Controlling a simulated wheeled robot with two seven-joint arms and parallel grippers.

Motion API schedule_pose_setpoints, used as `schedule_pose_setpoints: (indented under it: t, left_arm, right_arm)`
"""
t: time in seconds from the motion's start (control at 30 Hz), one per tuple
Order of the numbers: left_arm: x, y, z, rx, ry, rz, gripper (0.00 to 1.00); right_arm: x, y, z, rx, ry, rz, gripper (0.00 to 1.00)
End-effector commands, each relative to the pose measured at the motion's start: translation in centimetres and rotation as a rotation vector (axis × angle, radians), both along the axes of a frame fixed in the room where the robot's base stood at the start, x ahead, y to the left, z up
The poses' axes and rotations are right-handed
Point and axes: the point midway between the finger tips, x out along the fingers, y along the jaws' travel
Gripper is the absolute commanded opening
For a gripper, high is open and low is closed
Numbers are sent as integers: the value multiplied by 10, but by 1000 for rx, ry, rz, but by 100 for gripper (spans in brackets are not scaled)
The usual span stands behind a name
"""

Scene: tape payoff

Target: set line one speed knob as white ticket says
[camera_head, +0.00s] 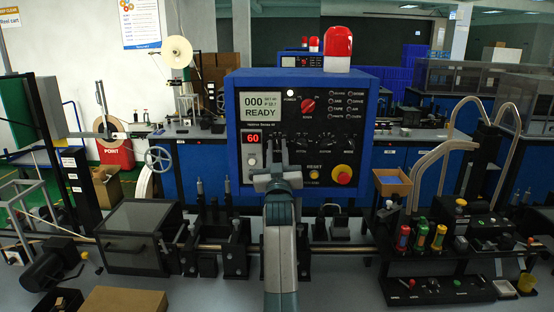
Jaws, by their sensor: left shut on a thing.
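The blue-framed control panel (234,108) stands upright in the middle, with a grey-green screen (259,107) reading "000 READY" and a red display (253,138) reading "60". A row of black knobs runs across it, among them one right of my gripper (302,141). My left gripper (278,158) is at the left end of this row, just right of the red display. It is shut on a knob there, which its fingers mostly hide. I cannot make out a white ticket with readable text. My right gripper is not in view.
A yellow-and-red stop button (342,175) sits at the panel's lower right. A red beacon (338,47) stands on top. A dark box (139,215) is at left, and a rack of coloured-handled tools (421,235) at right. Black fittings line the rail below the panel.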

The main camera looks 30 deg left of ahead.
Motion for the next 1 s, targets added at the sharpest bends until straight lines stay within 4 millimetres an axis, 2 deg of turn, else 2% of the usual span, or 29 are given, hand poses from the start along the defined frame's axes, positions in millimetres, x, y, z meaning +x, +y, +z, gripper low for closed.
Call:
schedule_pose_setpoints:
  t: [0.03, 0.2, 0.73, 0.77, 1.0]
  left_arm:
    - [1, -1, -4, -27, -18, -2, 0]
    - [1, -1, -2, -94, -58, -2, 0]
    - [1, -1, 0, -128, -77, 0, 0]
    - [1, -1, 0, -127, -77, 0, 27]
    - [1, -1, 0, -126, -77, -1, 28]
  right_arm:
    - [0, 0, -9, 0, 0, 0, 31]
    - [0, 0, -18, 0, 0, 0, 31]
    - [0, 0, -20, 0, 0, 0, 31]
    - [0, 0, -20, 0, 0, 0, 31]
    - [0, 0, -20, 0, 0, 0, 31]
